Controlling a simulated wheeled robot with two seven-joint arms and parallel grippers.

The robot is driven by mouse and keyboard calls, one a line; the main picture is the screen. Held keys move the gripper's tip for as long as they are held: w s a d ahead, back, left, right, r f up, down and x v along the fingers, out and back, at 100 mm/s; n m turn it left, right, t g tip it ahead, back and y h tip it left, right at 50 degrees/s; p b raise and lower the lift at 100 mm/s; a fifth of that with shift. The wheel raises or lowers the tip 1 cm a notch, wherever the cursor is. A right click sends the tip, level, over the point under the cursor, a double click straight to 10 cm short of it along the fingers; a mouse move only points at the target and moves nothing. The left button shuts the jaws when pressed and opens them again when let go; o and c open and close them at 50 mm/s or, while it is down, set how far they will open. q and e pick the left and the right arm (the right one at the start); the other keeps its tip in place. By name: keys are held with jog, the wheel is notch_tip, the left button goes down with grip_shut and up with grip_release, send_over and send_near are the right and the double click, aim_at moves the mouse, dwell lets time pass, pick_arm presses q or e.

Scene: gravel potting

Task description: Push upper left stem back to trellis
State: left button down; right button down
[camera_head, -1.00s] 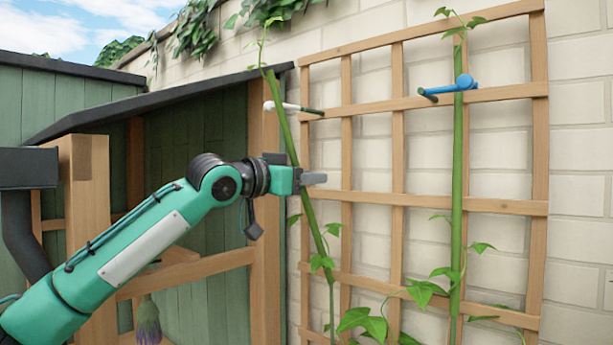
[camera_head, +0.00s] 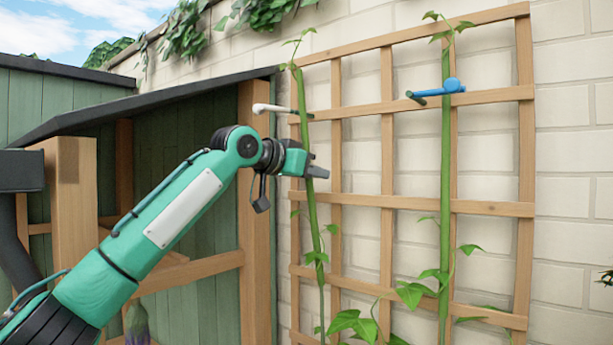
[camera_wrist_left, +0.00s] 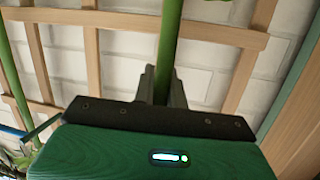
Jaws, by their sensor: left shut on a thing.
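The upper left stem (camera_head: 300,95) is a thick green stalk with small leaves at its top. In the head view it stands nearly upright, tilted slightly left, across the left edge of the wooden trellis (camera_head: 388,150). My left gripper (camera_head: 314,170) is shut on this stem at about mid-height. In the left wrist view, the stem (camera_wrist_left: 169,40) runs down between the two fingers, with trellis slats behind it. Whether the stem touches the trellis is not clear. My right gripper is in neither view.
A white-ended clip (camera_head: 272,109) sits by the left stem at an upper slat. A blue clip (camera_head: 451,86) sits at the right stem (camera_head: 445,180). A green shed (camera_head: 190,190) with a wooden post (camera_head: 254,215) is close left of the gripper. Leaves hang low in front.

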pick_arm(q)
jog(key=shift+w+d+r+g+y, duration=0.2)
jog(key=shift+w+d, duration=0.15)
jog(key=shift+w, duration=0.15)
jog(key=shift+w+d+r+g+y, duration=0.1)
jog(key=shift+w+d+r, duration=0.15)
jog(key=shift+w, duration=0.2)
jog(key=shift+w+d+f+g, duration=0.25)
jog(key=shift+w+d+g, duration=0.1)
jog(key=shift+w, duration=0.1)
jog(key=c, duration=1.6)
grip_release()
jog(key=shift+o, duration=0.8)
jog(key=shift+s+a, duration=0.15)
jog(key=shift+s, duration=0.05)
jog(key=shift+f, duration=0.1)
